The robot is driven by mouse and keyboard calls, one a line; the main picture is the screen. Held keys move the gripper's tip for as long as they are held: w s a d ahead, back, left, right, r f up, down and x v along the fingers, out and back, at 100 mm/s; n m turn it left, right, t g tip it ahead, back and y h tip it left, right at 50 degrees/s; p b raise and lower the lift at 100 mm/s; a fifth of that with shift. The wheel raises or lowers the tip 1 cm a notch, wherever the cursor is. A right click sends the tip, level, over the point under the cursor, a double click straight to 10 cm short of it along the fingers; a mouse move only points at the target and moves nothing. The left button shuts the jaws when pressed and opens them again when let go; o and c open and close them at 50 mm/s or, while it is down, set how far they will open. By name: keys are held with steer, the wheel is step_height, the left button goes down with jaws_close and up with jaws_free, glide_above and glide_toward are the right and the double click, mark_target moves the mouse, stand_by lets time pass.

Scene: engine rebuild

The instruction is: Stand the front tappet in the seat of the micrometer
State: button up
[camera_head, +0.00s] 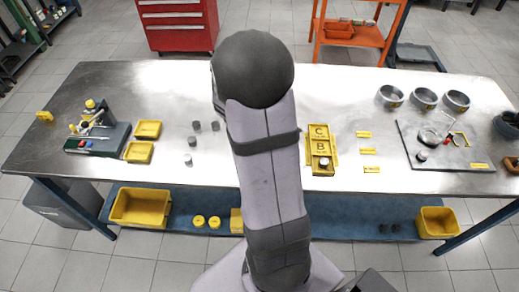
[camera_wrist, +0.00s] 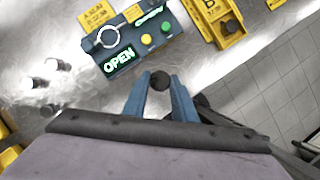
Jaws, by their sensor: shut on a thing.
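In the wrist view my gripper (camera_wrist: 160,88) has its two blue fingers shut on a dark round tappet (camera_wrist: 160,80), seen nearly end-on. Beyond the fingertips is a dark box with a grey ring-shaped frame (camera_wrist: 108,38) on it, which looks like the micrometer. It has a lit green "OPEN" sign (camera_wrist: 119,61). The held tappet appears apart from the ring, but its height cannot be judged. Which spot is the seat is not clear. In the head view my arm hides the gripper, the held tappet and this box.
Several dark tappets (camera_head: 196,126) stand left of my arm; some show in the wrist view (camera_wrist: 56,65). A yellow tray marked B and C (camera_head: 321,128) lies to the right, also in the wrist view (camera_wrist: 205,22). A dark board (camera_head: 462,161) with parts lies further right.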

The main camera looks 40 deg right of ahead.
steer(key=shift+r, duration=0.4)
